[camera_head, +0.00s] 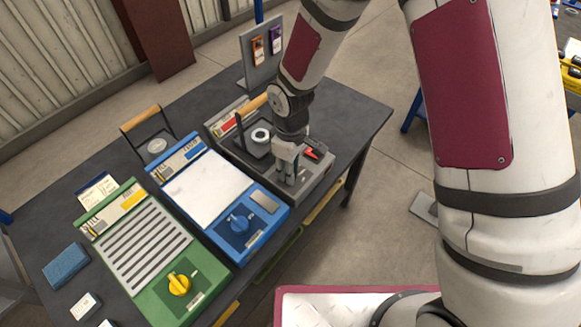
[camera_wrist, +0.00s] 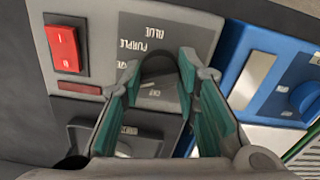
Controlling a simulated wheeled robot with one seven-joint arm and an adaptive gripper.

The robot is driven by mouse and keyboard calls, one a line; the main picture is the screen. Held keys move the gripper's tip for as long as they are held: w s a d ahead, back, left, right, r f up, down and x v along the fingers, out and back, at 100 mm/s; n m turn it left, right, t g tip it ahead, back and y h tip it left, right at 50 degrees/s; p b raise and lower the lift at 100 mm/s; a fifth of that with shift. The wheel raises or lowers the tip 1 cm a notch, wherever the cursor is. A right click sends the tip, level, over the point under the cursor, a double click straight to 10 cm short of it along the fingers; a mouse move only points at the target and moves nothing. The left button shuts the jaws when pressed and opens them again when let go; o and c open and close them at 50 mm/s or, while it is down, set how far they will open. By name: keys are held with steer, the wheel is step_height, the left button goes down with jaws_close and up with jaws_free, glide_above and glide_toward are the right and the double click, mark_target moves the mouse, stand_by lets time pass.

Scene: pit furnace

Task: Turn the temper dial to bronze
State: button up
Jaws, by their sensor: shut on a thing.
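The grey furnace unit (camera_head: 318,186) stands at the right end of the dark workbench, and its panel (camera_wrist: 200,32) fills the upper middle of the wrist view. My gripper (camera_head: 288,181) points down at this panel. In the wrist view my gripper (camera_wrist: 160,72) has its green-padded fingers on both sides of a dark round knob, the temper dial (camera_wrist: 158,68), and is shut on it. The labels BLUE and PURPLE show upside down beside the dial. Other labels are partly hidden by the fingers, and I cannot read where the dial points.
A red rocker switch (camera_wrist: 62,50) sits beside the dial panel. A blue unit (camera_head: 262,230) with a blue knob and a green unit (camera_head: 150,305) with a yellow knob (camera_head: 179,284) stand to the left. A grey upright board (camera_head: 262,72) with two tags stands behind.

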steer(key=shift+m, duration=1.3)
steer(key=o, duration=1.2)
steer(key=shift+c, duration=0.2)
step_height(320, 180, up, 12)
